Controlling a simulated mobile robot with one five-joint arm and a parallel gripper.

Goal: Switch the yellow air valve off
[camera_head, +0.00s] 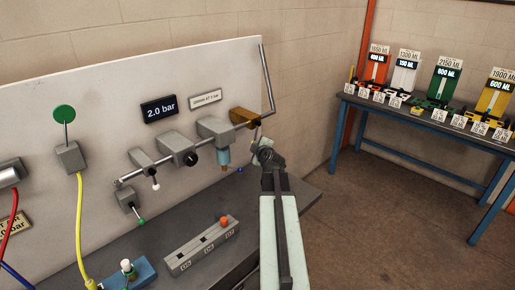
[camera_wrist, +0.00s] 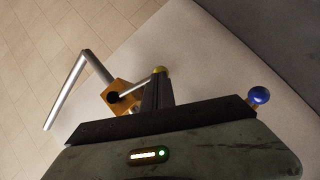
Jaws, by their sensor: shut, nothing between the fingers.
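The yellow air valve (camera_head: 243,116) is an orange-yellow block at the right end of the row of air fittings on the white panel, joined to a bent grey pipe. In the wrist view the valve block (camera_wrist: 124,92) has a dark hub and a thin metal lever (camera_wrist: 137,83) ending in a yellow knob (camera_wrist: 160,70). My gripper (camera_head: 261,146) is just below and right of the valve in the head view. In the wrist view my gripper (camera_wrist: 158,88) is shut and empty, its fingers close beside the lever's knob end. I cannot tell whether they touch.
A blue ball knob (camera_wrist: 259,96) is right of my fingers; it also shows in the head view (camera_head: 239,170). A grey slotted block (camera_head: 202,245) lies on the bench below.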

